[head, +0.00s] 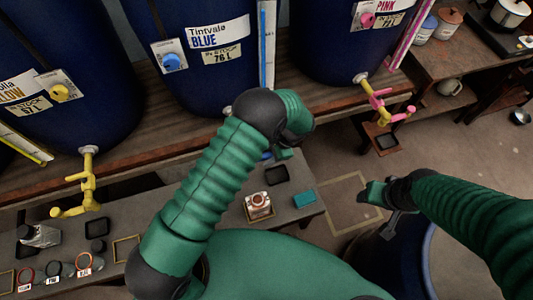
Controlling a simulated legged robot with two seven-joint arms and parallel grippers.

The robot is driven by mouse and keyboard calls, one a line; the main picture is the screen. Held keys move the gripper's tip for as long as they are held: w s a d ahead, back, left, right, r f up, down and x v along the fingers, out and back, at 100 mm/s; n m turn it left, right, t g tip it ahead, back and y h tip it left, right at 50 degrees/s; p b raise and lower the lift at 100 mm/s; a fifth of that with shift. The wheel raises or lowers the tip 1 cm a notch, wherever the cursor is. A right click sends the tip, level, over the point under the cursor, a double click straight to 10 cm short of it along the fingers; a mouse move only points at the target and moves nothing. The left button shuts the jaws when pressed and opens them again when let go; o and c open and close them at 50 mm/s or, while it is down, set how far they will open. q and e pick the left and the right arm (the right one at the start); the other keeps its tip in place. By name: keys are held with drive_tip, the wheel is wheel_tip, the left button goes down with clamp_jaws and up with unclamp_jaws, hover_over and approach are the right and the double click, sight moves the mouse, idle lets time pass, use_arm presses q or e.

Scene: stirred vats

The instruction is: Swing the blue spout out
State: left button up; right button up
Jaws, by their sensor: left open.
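The blue vat (190,60) stands at the back centre, labelled "Tintvale BLUE". Its pale outlet fitting (227,111) shows low on the front. My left arm covers most of the blue spout; only a small blue bit (265,156) shows beside the wrist, and I cannot tell how the spout is turned. My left gripper (284,153) is open, close to that blue bit; whether it touches is hidden. My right gripper (376,193) is at the right over the floor, away from the spout; its jaws are too unclear to tell.
A yellow spout (78,190) hangs at the left and a pink spout (381,105) at the right. The low bench (180,262) holds a white-and-brown item (258,205), a teal block (305,198), a black tray (277,175) and several jars. Open floor lies right of the bench.

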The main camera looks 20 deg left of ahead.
use_arm(q)
drive_tip(key=shift+d, duration=0.15)
drive_tip(key=shift+c, duration=1)
drive_tip(key=shift+a, duration=0.2)
clamp_jaws()
